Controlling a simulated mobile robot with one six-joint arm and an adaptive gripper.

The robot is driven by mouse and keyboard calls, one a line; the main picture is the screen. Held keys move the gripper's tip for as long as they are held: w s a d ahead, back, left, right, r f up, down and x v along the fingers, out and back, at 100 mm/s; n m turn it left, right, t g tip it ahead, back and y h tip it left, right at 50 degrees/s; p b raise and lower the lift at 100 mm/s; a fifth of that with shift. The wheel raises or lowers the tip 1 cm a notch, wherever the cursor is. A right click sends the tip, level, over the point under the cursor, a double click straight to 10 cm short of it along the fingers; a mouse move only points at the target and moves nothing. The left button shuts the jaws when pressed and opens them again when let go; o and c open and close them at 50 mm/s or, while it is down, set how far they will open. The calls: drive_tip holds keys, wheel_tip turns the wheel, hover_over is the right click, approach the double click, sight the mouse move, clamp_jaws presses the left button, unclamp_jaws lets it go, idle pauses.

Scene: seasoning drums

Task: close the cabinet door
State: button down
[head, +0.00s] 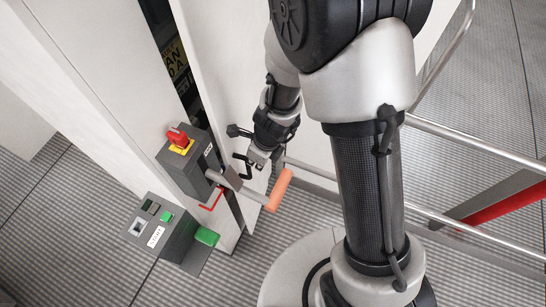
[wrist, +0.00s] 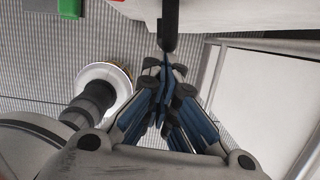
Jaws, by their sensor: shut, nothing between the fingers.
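The white cabinet (head: 95,75) stands at the left in the head view. Its white door (head: 222,70) is ajar, with a dark gap between the two. A black handle (head: 241,160) sticks out from the door's outer side. My gripper (head: 257,160) is beside this handle, on the outer side of the door. In the wrist view my gripper (wrist: 166,66) is shut and empty, with its fingertips at the lower end of a black bar (wrist: 170,25), which looks like the handle. I cannot tell whether they touch.
A grey switch box (head: 188,150) with a red knob and an orange-gripped lever (head: 279,190) sits by the door's near edge. A grey button box (head: 160,232) with green buttons is below it. Metal rails (head: 470,150) run along the right. Dark, yellow-lettered items show inside the gap.

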drive_tip(key=shift+m, duration=0.9)
drive_tip(key=shift+w+a+p, duration=0.25)
drive_tip(key=shift+a+p, duration=0.2)
drive_tip(key=shift+a, duration=0.75)
drive_tip(key=shift+w+a+p, duration=0.2)
drive_tip(key=shift+a+p, duration=0.25)
drive_tip(key=shift+a, duration=0.75)
drive_tip(key=shift+a+r, duration=0.1)
